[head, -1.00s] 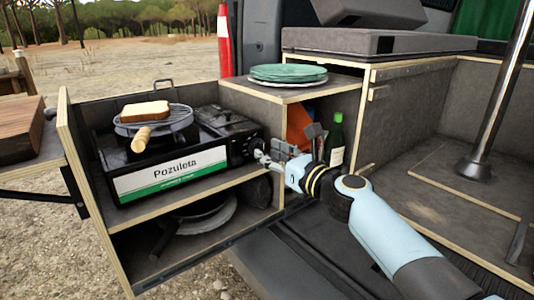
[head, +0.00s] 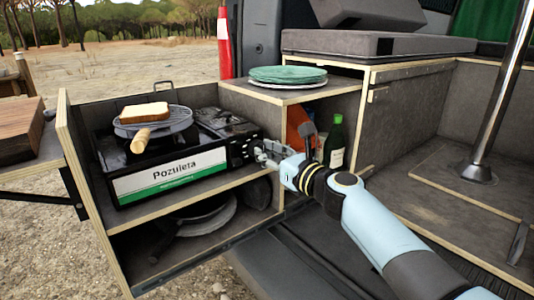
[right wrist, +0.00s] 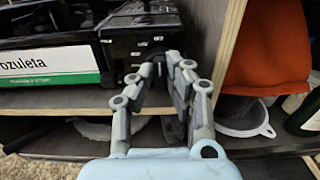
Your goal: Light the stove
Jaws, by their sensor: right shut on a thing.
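The black camping stove (head: 185,150), with a white and green "Pozuleta" label, sits on the upper shelf of the pull-out unit. A round wire toaster with a wooden handle (head: 140,140) stands on it and holds a slice of bread (head: 145,111). My right gripper (head: 262,150) is at the stove's right front end, by its control panel. In the right wrist view the fingers (right wrist: 160,68) are closed in on a small dark part, likely the stove's knob, at the panel's right end; the fingers hide most of it. My left gripper is not in view.
Green plates (head: 288,74) are stacked on the counter behind. A green bottle (head: 334,143) and an orange item (head: 298,128) stand in the cubby right of the gripper. A dark pan (head: 205,217) lies on the lower shelf. A wooden board (head: 20,130) is at the left.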

